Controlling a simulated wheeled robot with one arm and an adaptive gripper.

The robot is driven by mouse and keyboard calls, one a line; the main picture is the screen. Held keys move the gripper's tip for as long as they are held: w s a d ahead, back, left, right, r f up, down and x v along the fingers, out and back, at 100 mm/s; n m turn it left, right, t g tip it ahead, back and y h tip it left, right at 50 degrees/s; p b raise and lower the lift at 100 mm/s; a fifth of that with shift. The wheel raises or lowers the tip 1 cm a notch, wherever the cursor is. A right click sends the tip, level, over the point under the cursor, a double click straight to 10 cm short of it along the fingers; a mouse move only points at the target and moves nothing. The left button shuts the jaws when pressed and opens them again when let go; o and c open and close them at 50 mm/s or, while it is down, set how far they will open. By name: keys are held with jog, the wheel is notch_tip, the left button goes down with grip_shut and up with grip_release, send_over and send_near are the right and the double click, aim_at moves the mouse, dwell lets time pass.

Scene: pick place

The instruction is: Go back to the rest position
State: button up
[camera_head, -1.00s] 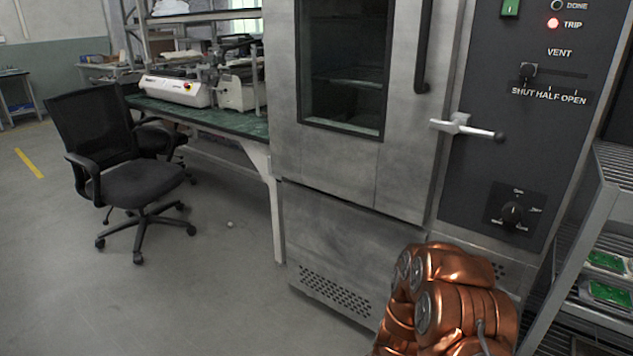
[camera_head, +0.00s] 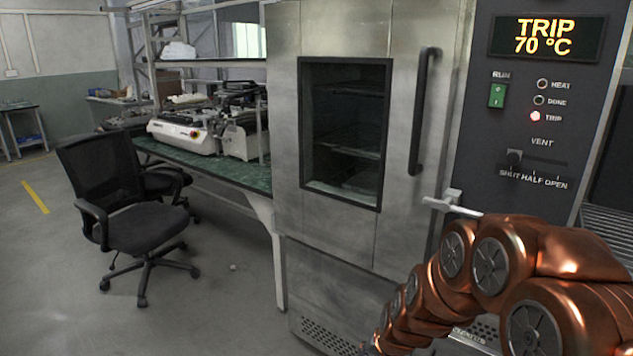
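My copper-coloured arm shows at the lower right in the head view, folded in front of the oven's lower part. My gripper is not visible; the arm's far end runs out at the bottom edge. The steel oven (camera_head: 410,110) stands ahead with its windowed door shut. Its display (camera_head: 546,37) reads TRIP 70 °C and the red TRIP lamp (camera_head: 535,116) is lit. The green RUN switch (camera_head: 497,95) and the vent slider (camera_head: 514,157), at its left end by SHUT, are on the dark panel.
A black office chair (camera_head: 140,225) stands on the open floor at left. A green-topped bench (camera_head: 225,175) with white machines adjoins the oven's left side. A metal rack (camera_head: 610,222) shows at the right edge. The floor at lower left is clear.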

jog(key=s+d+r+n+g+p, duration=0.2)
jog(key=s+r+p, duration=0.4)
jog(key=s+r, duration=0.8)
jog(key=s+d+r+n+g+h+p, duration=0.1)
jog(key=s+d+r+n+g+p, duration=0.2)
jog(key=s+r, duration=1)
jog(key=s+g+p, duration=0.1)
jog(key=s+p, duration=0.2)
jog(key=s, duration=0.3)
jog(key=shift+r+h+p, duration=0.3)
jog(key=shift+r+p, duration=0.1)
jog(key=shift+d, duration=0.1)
